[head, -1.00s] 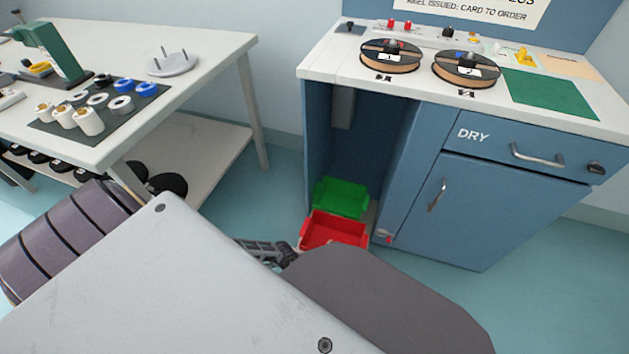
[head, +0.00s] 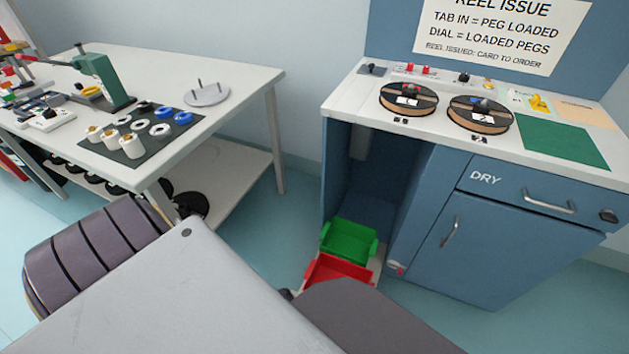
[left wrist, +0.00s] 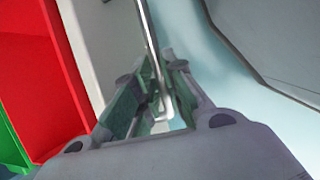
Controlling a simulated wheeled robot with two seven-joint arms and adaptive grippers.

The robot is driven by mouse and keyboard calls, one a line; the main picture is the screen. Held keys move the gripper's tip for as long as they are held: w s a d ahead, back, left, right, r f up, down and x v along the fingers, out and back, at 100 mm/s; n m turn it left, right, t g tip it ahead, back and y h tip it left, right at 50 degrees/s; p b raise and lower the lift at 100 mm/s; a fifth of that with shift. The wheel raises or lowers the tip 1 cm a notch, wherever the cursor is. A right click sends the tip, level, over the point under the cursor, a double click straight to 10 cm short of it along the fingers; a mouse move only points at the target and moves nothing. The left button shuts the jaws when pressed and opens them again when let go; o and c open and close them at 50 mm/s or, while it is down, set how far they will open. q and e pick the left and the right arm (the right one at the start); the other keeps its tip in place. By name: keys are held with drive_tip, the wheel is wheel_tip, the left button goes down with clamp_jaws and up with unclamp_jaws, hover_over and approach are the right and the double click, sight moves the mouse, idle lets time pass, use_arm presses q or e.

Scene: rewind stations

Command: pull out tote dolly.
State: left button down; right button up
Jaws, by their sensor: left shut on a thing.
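The tote dolly (head: 379,264) shows as a pale edge at the floor by the open bay of the blue cabinet. It carries a green tote (head: 348,239) and, in front of it, a red tote (head: 336,270); the red one is partly hidden by my arm. In the left wrist view, my left gripper (left wrist: 157,95) is shut on a thin metal bar (left wrist: 150,35), which looks like the dolly's handle. The pale deck (left wrist: 100,40), red tote (left wrist: 48,75) and green tote (left wrist: 12,150) lie left of it. In the head view my left arm hides this gripper. My right gripper is out of view.
The blue cabinet (head: 500,245) stands right of the dolly, with two reels (head: 408,98) on its top. A white table (head: 230,110) with spools and a green press stands at the left. Floor (head: 270,235) shows between the table and the cabinet.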

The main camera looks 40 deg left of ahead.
use_arm(q)
drive_tip(key=c, duration=1.5)
unclamp_jaws()
drive_tip(key=shift+s+r, duration=0.1)
drive_tip(key=shift+v, duration=5.85)
